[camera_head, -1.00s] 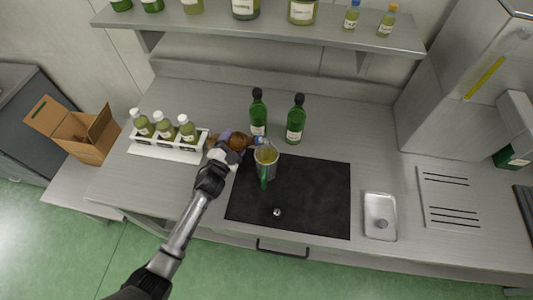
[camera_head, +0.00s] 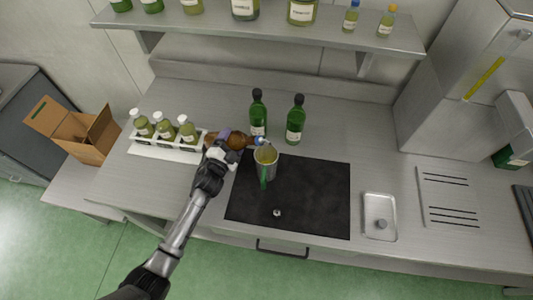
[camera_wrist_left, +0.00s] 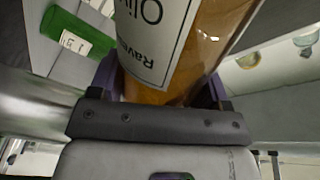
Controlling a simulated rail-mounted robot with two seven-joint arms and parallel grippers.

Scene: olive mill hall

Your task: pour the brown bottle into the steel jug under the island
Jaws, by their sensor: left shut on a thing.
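The brown bottle (camera_head: 240,141) lies almost level in the head view, its neck pointing right towards the steel jug (camera_head: 272,172). My left gripper (camera_head: 222,142) is shut on the bottle's body. In the left wrist view the brown bottle (camera_wrist_left: 212,40) fills the space between the purple fingers (camera_wrist_left: 165,88), its white label upside down. The jug stands upright at the upper left of a black mat (camera_head: 310,195), its green handle towards me. Yellowish content shows inside it. The bottle's mouth is beside or above the jug's rim; I cannot make out a stream. My right gripper is out of view.
Two green bottles (camera_head: 258,115) (camera_head: 295,122) stand close behind the jug. A white rack (camera_head: 165,152) with small bottles is left of my gripper. A small steel tray (camera_head: 380,205) lies right of the mat. A shelf (camera_head: 285,33) with bottles overhangs the back.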

